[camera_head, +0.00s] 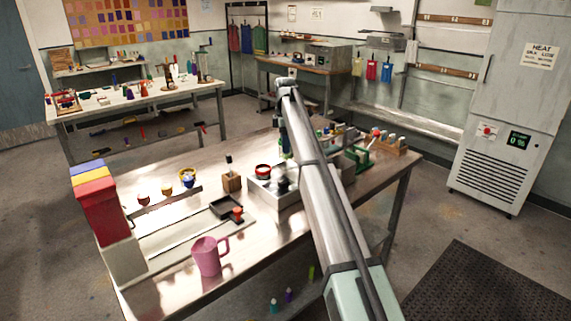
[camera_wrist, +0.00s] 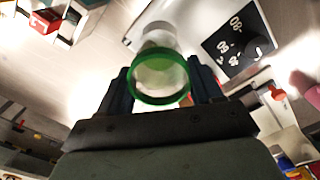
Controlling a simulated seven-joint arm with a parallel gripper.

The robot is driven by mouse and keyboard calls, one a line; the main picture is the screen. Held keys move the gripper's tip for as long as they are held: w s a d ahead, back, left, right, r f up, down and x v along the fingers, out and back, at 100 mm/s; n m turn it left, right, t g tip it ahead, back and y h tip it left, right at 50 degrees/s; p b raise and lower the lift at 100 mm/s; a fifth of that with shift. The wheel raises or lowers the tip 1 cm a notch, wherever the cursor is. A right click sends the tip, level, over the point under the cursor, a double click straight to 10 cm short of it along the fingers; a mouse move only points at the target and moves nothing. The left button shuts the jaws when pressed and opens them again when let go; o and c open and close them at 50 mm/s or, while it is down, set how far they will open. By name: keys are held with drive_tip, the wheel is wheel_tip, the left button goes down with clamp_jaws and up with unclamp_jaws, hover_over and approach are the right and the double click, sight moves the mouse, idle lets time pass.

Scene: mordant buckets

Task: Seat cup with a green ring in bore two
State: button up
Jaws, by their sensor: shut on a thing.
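My gripper (camera_wrist: 162,88) is shut on the cup with a green ring (camera_wrist: 160,97), between its two dark fingers in the wrist view. The cup is pale, and its green rim faces the camera. In the head view my gripper is largely behind my own arm, and the held cup cannot be made out. A grey metal box (camera_head: 258,190) stands on the table below my arm. I cannot tell which opening is bore two.
A pink mug (camera_head: 207,257) stands at the table's front. Several small cups line a rail farther left. A green device (camera_head: 358,156) stands right of my arm.

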sight(285, 159)
drive_tip(key=shift+f, duration=3.75)
drive_tip(key=shift+s+f, duration=0.1)
drive_tip(key=shift+f, duration=0.3)
drive_tip(key=shift+s+f, duration=0.1)
drive_tip(key=shift+f, duration=0.25)
drive_tip(key=o, duration=1.2)
drive_tip(key=shift+s+d, duration=0.1)
drive_tip(key=shift+s+f, duration=0.1)
drive_tip(key=r, duration=1.3)
drive_tip(key=shift+w+r, duration=0.35)
